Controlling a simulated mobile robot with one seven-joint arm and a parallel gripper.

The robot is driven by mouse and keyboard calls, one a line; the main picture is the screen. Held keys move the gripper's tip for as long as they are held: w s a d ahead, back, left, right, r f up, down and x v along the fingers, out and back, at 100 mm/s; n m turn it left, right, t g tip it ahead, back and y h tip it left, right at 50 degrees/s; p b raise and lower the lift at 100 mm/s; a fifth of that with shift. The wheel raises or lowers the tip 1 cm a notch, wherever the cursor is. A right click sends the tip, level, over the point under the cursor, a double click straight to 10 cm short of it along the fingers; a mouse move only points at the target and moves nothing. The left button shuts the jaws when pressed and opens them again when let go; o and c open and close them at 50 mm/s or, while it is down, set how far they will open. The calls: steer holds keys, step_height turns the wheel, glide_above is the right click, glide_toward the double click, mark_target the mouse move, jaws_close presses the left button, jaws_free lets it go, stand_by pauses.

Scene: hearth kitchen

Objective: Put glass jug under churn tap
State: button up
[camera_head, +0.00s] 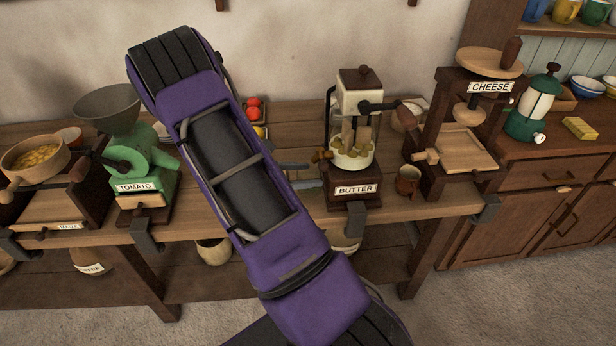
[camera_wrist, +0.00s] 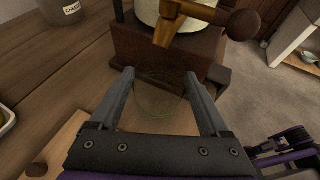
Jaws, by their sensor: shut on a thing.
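The churn (camera_head: 355,125) is cream and glass on a dark wooden base labelled BUTTER. Its brass tap (camera_head: 322,156) sticks out to the left. In the wrist view the tap (camera_wrist: 166,28) points down beside the churn base (camera_wrist: 165,50). My gripper (camera_wrist: 160,74) is shut on the glass jug (camera_wrist: 160,100), which is so clear that only its faint round outline shows between the fingers. The jug is close to the tap, on the near side of the base. In the head view the fingertips (camera_head: 306,175) show left of the churn; the jug cannot be made out there.
A green tomato mill (camera_head: 135,165) stands left on the bench (camera_head: 225,222). A brown mug (camera_head: 407,181) and a cheese press (camera_head: 465,150) stand right of the churn. A clamp (camera_head: 357,215) holds at the bench's front edge. In the wrist view a labelled pot (camera_wrist: 62,12) stands upper left.

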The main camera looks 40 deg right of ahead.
steer(key=shift+w+d+f+b, duration=0.25)
steer(key=shift+d+f+b, duration=0.15)
steer(key=shift+d+f, duration=0.2)
steer(key=shift+f, duration=0.15)
steer(key=shift+f, duration=0.15)
steer(key=o, duration=1.4)
steer(key=shift+a+r, duration=0.1)
steer(key=shift+r, duration=0.2)
steer(key=v, duration=1.1)
steer(key=shift+w+a, duration=0.1)
steer(key=shift+a, duration=0.35)
